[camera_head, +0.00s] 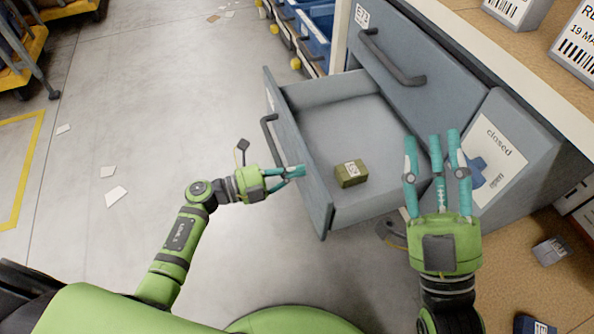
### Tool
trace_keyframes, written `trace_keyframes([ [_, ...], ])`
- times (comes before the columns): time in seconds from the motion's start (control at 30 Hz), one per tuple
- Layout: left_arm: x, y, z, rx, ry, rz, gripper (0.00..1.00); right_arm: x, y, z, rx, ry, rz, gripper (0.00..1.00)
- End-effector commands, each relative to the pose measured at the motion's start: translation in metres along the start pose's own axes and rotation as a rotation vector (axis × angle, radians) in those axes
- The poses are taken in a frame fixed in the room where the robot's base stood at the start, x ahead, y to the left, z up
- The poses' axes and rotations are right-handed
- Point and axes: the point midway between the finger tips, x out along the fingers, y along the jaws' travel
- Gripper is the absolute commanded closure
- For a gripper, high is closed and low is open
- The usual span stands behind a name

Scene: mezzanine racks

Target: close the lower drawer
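The lower drawer (365,128) is grey and pulled open, its front panel (301,170) facing left with a dark bar handle. A small olive box (351,173) with a white label lies inside it. Above and behind it the upper drawer (430,75) is shut. My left gripper (303,171) is at the outer face of the lower drawer's front, below the handle; its fingers appear close together, but I cannot tell whether they touch the panel. My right gripper (437,140) is right of the open drawer, its teal fingers spread apart and empty, in front of the cabinet side.
A sign reading "closed" and "open" (500,150) is on the cabinet's side. Blue bins (316,30) stand behind the drawer. White labelled boxes (580,45) sit on the wooden top. Paper scraps (116,196) lie on the clear floor at left.

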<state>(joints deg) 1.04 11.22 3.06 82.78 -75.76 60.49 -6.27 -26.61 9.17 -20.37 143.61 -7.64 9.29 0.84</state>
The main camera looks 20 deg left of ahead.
Motion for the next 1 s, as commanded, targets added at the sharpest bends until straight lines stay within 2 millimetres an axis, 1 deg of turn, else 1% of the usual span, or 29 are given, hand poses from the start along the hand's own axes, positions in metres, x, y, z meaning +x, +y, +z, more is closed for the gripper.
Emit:
trace_keyframes([
  [0.17,0.007,0.000,0.000,0.000,0.000,0.000,1.00,0.000,-0.002,-0.008,0.001,0.042,-0.005,0.60],
  [0.5,0.007,0.000,0.000,-0.001,0.000,0.000,1.00,0.000,-0.002,-0.009,0.001,0.044,-0.005,0.60],
  [0.67,0.015,0.000,0.000,0.000,0.000,-0.001,1.00,-0.001,-0.003,-0.010,0.001,0.054,-0.006,0.60],
  [0.77,0.027,0.000,0.000,0.000,0.001,-0.001,1.00,-0.002,-0.003,-0.014,0.002,0.076,-0.008,0.60],
  [0.87,0.046,0.000,0.000,0.001,0.001,-0.002,1.00,-0.003,-0.007,-0.027,0.004,0.142,-0.016,0.60],
  [0.97,0.070,0.000,0.000,0.002,0.003,-0.003,1.00,-0.007,-0.010,-0.042,0.007,0.222,-0.024,0.60],
  [1.0,0.081,0.000,0.000,0.001,0.003,-0.002,1.00,-0.010,-0.012,-0.049,0.008,0.265,-0.029,0.60],
])
